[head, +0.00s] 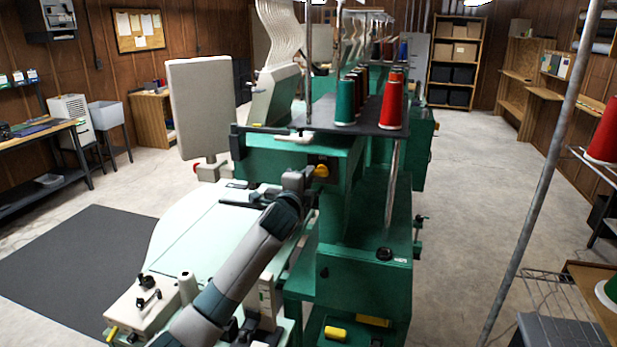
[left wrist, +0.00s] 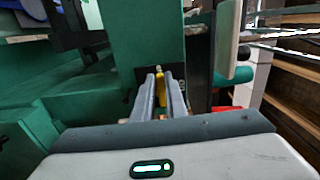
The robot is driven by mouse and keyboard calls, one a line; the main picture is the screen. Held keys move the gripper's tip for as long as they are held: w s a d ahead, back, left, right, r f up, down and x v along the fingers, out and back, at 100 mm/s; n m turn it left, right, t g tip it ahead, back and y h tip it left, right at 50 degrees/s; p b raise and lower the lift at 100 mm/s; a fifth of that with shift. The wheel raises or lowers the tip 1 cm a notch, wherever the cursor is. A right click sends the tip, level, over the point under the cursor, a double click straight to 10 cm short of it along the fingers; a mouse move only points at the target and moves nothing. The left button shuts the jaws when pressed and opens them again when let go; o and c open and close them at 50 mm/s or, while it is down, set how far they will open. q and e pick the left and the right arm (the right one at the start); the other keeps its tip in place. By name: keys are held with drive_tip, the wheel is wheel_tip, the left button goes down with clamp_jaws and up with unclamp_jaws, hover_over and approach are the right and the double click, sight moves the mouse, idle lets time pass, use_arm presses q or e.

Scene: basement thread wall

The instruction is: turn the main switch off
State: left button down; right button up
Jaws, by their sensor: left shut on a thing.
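The main switch (head: 321,171) is a yellow knob on a small dark plate on the green machine's side, near the middle of the head view. My left gripper (head: 308,176) reaches it from the left, with its arm coming up from below. In the left wrist view the yellow switch (left wrist: 159,88) shows between the two grey fingers of my left gripper (left wrist: 159,82), which are shut on it. The fingers hide part of the knob, and its exact angle is hard to tell. My right gripper is not in view.
The green machine (head: 365,255) fills the middle. Red and green thread cones (head: 391,103) stand on its dark shelf above the switch. A pale table (head: 215,240) lies below my left arm. A slanted grey pole (head: 540,190) stands at right. Open floor (head: 465,190) lies between.

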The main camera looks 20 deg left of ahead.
use_arm(q)
drive_tip(key=shift+f, duration=0.1)
drive_tip(key=c, duration=1.8)
unclamp_jaws()
drive_tip(key=shift+s, duration=0.2)
drive_tip(key=s+b, duration=0.4)
drive_tip(key=s, duration=1.3)
drive_tip(key=shift+b, duration=0.3)
